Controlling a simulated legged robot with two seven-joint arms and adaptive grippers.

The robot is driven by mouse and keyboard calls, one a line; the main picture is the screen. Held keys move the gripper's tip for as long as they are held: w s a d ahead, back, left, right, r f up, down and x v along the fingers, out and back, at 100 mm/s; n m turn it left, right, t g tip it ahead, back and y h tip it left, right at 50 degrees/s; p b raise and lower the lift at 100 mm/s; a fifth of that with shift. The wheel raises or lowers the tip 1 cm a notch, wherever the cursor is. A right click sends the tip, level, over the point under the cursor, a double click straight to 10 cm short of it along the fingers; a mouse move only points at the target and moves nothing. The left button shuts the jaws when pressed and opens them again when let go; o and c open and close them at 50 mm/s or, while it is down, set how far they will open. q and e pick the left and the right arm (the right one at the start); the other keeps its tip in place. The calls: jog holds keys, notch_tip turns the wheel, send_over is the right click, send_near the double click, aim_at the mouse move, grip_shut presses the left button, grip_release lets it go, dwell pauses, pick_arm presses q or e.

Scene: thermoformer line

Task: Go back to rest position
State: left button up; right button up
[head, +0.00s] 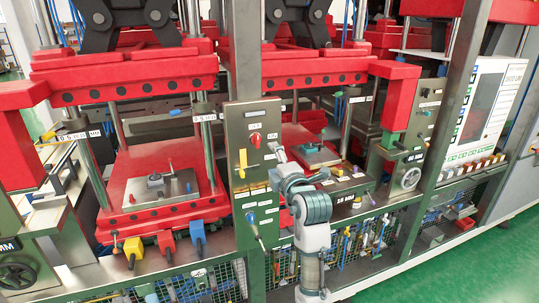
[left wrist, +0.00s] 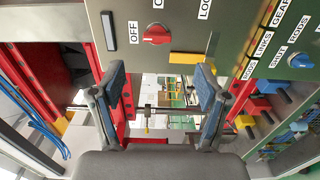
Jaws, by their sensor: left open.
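My left arm rises from the bottom middle of the head view, and its left gripper (head: 279,152) is at the right edge of a grey control panel (head: 238,117). The gripper is small and partly hidden by the wrist there. In the left wrist view the left gripper (left wrist: 158,84) is open, with its two dark fingers apart and nothing between them. A red rotary switch (left wrist: 156,34) with an OFF label sits on the panel beyond the fingers. The same red switch (head: 255,140) shows left of the gripper in the head view. My right gripper is in neither view.
A yellow handle (head: 242,163) is on the panel below the switch. Red press frames (head: 125,72) stand at the left and behind. A handwheel (head: 411,178) is to the right. Wire mesh guards (head: 370,243) run along the lower front. Green floor (head: 470,262) is clear at the lower right.

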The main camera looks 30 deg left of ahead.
pick_arm(q)
jog(key=shift+a+f, duration=0.1)
dwell(0.4)
